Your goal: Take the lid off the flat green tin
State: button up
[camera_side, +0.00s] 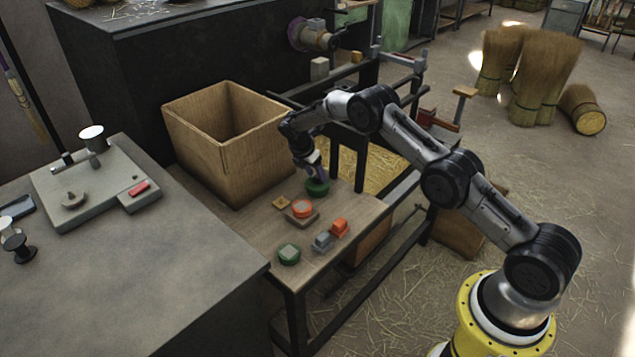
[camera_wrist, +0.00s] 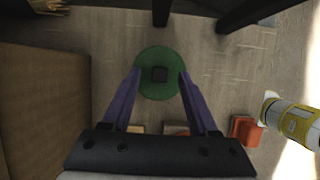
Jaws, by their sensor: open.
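A flat round green tin (camera_side: 318,188) stands on the wooden bench, beside the big box. In the wrist view the green tin (camera_wrist: 158,90) has a small dark square knob at its middle, on top. My gripper (camera_side: 312,172) is above this tin, pointing down. In the wrist view my open gripper (camera_wrist: 159,76) has one purple finger at each side of the tin's round edge; I cannot tell whether they touch it. A second round green tin (camera_side: 289,255) with a pale square on top is nearer the bench's front.
An orange-topped round piece (camera_side: 302,208), a small tan block (camera_side: 281,203), a grey piece (camera_side: 322,242) and an orange piece (camera_side: 340,228) stand close by. The tall open box (camera_side: 215,160) is left of the tin. Dark posts (camera_side: 360,160) rise just behind it.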

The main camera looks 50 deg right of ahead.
jog(key=shift+d+f, duration=0.2)
jog(key=shift+f, duration=0.25)
grip_shut()
jog(key=shift+r, duration=0.2)
